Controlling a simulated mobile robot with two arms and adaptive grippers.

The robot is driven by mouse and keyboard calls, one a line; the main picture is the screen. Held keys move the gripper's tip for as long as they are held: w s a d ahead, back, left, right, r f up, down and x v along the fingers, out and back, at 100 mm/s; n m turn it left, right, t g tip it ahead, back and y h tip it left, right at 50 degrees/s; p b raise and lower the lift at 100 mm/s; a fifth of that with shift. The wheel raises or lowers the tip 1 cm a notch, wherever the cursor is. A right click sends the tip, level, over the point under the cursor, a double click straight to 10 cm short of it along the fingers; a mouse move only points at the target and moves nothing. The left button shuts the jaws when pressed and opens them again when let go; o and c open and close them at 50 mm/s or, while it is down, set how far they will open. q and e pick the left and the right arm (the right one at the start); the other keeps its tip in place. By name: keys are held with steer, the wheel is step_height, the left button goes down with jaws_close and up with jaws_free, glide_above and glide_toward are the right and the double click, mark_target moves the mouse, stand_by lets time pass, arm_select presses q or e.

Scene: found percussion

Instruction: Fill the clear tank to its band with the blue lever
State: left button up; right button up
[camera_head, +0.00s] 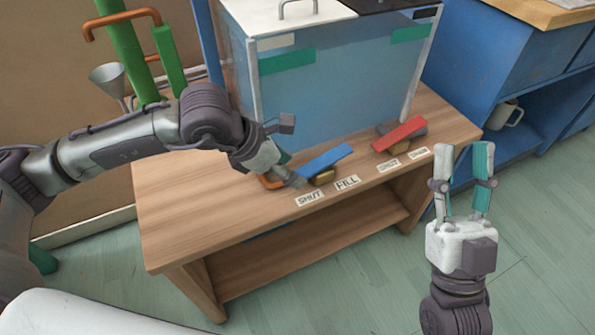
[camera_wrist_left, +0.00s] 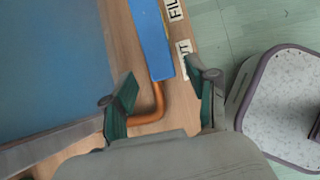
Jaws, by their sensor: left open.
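The clear tank (camera_head: 340,95) stands on the wooden bench and looks blue inside; I cannot tell the exact water line. Its green band (camera_head: 287,61) shows near the top of the walls. The blue lever (camera_head: 324,158) lies slanted in front of the tank, above the SHUT (camera_head: 310,198) and FILL (camera_head: 347,183) labels. My left gripper (camera_head: 291,173) is open at the lever's left end. In the left wrist view, the end of the blue lever (camera_wrist_left: 152,40) lies between the open fingers (camera_wrist_left: 161,75); contact is unclear. My right gripper (camera_head: 462,152) is open and empty, off the bench's right side.
A red lever (camera_head: 400,133) with its own labels sits right of the blue one. An orange pipe (camera_wrist_left: 153,108) runs close by the left fingers. A wooden bench (camera_head: 190,220) carries the tank. Blue shelving (camera_head: 520,75) with a white mug (camera_head: 505,114) stands at the right.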

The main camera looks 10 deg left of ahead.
arm_select(q)
steer(key=v, duration=0.8)
steer(key=shift+f, duration=0.1)
